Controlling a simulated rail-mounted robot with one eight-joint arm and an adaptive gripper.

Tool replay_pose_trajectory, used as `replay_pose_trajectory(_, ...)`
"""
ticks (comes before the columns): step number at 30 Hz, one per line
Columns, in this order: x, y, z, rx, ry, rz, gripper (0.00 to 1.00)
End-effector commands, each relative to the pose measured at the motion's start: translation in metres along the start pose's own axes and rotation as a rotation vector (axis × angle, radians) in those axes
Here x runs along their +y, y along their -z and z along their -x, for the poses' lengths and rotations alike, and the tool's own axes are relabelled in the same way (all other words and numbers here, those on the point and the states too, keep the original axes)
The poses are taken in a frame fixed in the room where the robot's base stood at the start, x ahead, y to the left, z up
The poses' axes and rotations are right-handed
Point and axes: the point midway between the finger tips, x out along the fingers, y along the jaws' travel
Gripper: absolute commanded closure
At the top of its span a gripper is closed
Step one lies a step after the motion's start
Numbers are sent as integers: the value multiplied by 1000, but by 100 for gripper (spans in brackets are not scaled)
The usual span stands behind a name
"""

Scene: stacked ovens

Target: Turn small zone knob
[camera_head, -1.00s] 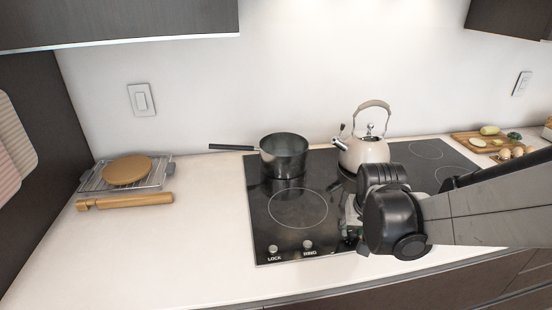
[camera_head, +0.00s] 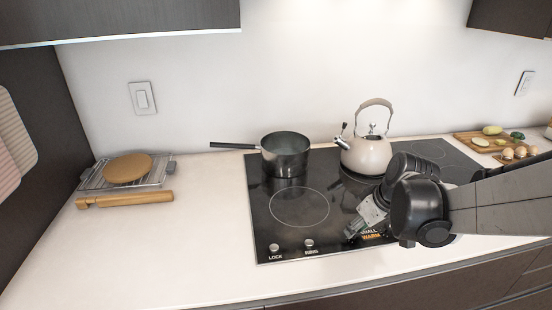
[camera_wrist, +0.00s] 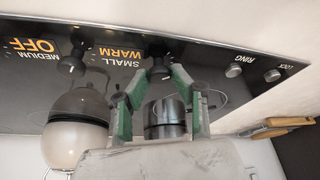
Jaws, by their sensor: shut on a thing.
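The small zone knob (camera_wrist: 160,68) is a black knob beside the glowing "SMALL WARM" label (camera_wrist: 121,55) in the wrist view. My gripper (camera_wrist: 161,74) is shut on this knob, one fingertip on each side. In the head view my gripper (camera_head: 353,231) is at the front edge of the black cooktop (camera_head: 262,225), just left of the lit label, and it hides the knob there. The medium knob (camera_wrist: 71,64) stands apart from my gripper, next to a "MEDIUM OFF" label (camera_wrist: 36,48).
A dark pot (camera_head: 286,157) and a cream kettle (camera_head: 367,155) stand at the cooktop's back. The LOCK (camera_head: 273,247) and RING (camera_head: 309,243) buttons are at front left. A rolling pin (camera_head: 125,200) and a rack lie far left. The left counter is otherwise mostly clear.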

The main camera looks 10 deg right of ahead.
Motion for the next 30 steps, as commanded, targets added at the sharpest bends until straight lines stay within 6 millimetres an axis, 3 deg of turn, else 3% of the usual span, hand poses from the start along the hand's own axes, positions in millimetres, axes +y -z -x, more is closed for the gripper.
replay_pose_trajectory(15,2,0,-1,-1,134,324,100)
replay_pose_trajectory(30,2,0,0,-1,161,391,100)
